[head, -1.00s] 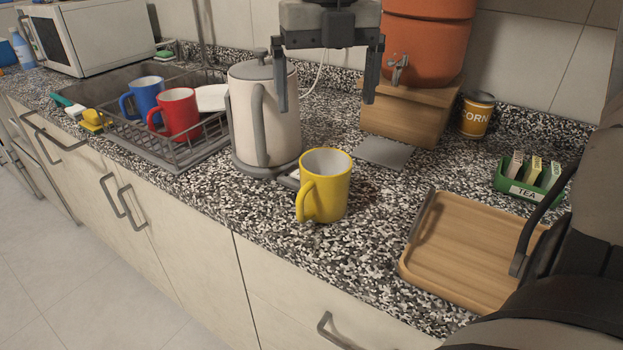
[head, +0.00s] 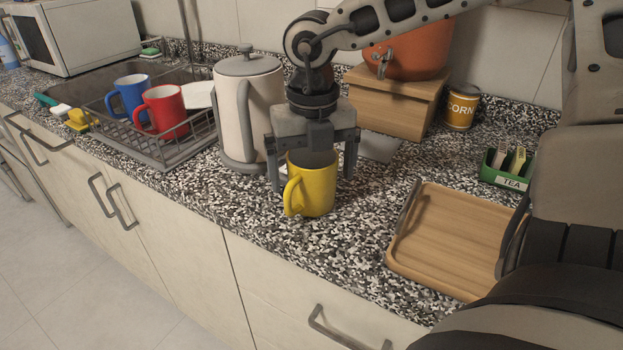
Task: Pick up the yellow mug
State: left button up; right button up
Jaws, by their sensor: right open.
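The yellow mug (head: 316,187) stands upright on the speckled counter, its handle toward the front left. My right gripper (head: 312,182) points down over the mug from behind. Its jaws are open, with one finger at the mug's left and the other at its right. The right finger looks apart from the mug; whether the left one touches the mug or handle I cannot tell. My left gripper is not in view.
A white kettle (head: 230,115) stands close on the left of the gripper. A wooden tray (head: 445,240) lies to the right. A dish rack (head: 168,152) with a red mug (head: 163,110) and a blue mug (head: 129,96) is at left. A green tea box (head: 505,181) and corn can (head: 461,108) stand behind the tray.

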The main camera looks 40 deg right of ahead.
jog(key=c, duration=1.3)
jog(key=shift+o, duration=0.2)
